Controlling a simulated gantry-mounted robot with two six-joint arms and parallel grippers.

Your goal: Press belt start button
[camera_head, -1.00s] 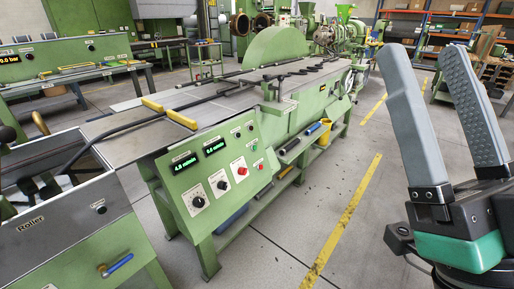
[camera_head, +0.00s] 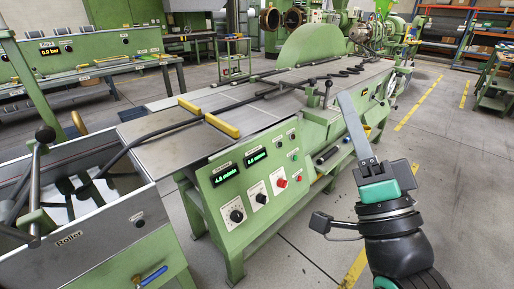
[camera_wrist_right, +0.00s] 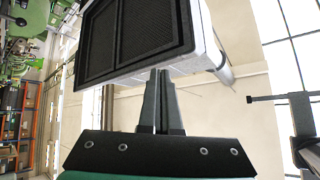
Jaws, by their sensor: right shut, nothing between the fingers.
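The green control panel (camera_head: 228,200) faces front on the green machine in the head view. It carries two lit displays (camera_head: 256,155), a black dial (camera_head: 237,216), another knob (camera_head: 261,198), a red button (camera_head: 281,183) and small buttons at its right, one of them green (camera_head: 294,156). The labels are too small to read, so I cannot tell which is belt start. My right gripper (camera_head: 346,98) is shut and empty, pointing up, to the right of the panel and apart from it. Its closed fingers (camera_wrist_right: 160,75) also show in the right wrist view. My left gripper is out of view.
A lever (camera_head: 327,94) stands on the machine top behind the panel. Yellow-handled bars (camera_head: 222,126) lie on the table plate. The roller unit (camera_head: 110,225) stands at left. A black-framed panel (camera_wrist_right: 135,40) fills the upper wrist view.

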